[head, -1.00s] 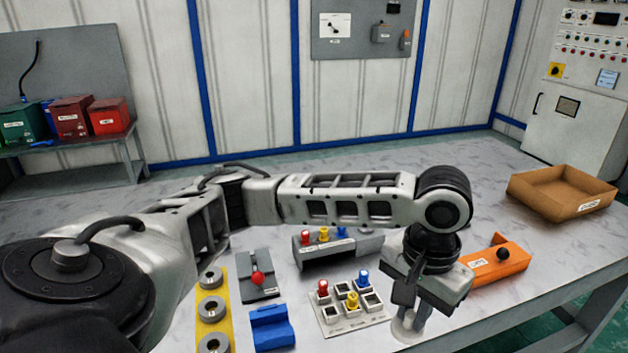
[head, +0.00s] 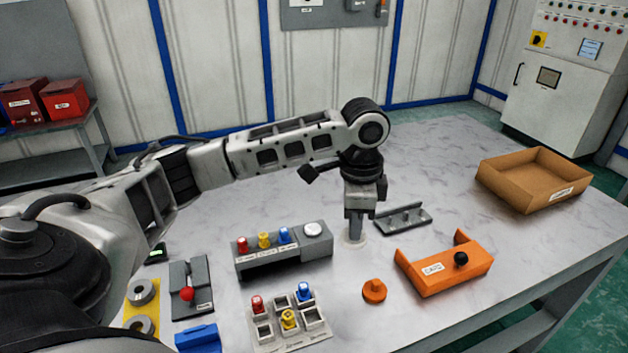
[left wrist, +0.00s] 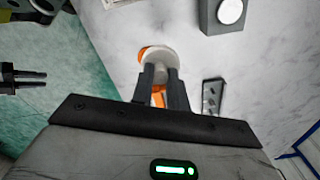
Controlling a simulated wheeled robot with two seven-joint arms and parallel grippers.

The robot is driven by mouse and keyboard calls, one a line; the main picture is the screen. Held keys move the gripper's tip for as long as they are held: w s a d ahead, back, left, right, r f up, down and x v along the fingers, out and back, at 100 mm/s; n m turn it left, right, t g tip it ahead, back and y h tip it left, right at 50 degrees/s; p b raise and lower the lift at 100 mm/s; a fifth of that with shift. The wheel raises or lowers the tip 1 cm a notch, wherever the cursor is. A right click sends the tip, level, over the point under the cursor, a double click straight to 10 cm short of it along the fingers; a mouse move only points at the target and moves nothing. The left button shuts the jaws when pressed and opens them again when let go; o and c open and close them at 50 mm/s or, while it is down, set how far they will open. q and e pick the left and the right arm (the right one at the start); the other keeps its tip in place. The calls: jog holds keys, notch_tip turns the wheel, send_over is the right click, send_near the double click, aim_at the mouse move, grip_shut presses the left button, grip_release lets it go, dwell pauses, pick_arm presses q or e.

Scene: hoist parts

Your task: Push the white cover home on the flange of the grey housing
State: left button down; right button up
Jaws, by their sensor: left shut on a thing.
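My left gripper (head: 354,218) points down, shut on the knob or stem of a pale round piece, which I take for the white cover (head: 351,241). In the left wrist view the cover's white disc (left wrist: 160,62) shows beyond my left fingertips (left wrist: 161,80). The grey housing (head: 285,259) lies left of the gripper, with red, yellow and blue buttons and a round white face near its right end. The cover is apart from it; its height above the table is unclear. My right gripper (left wrist: 36,79) appears at the left wrist view's left edge, empty, fingers slightly apart.
An orange knobbed disc (head: 374,291) and an orange bracket (head: 446,270) lie nearer. A grey rail (head: 404,218) is right of the gripper. A socket tray (head: 292,338) stands before the housing. A cardboard box (head: 530,187) is at right. The table beyond is clear.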

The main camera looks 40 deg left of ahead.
pick_arm(q)
jog(key=w+a+m+p, duration=0.2)
jog(key=w+a+m, duration=0.1)
jog(key=a+m, duration=0.75)
jog(key=m+b, duration=0.1)
send_over(313, 229)
jog(key=shift+f, duration=3.25)
jog(key=shift+p, duration=0.35)
jog(key=shift+f, duration=0.65)
dwell(1.6)
jog(key=c, duration=1.3)
grip_release()
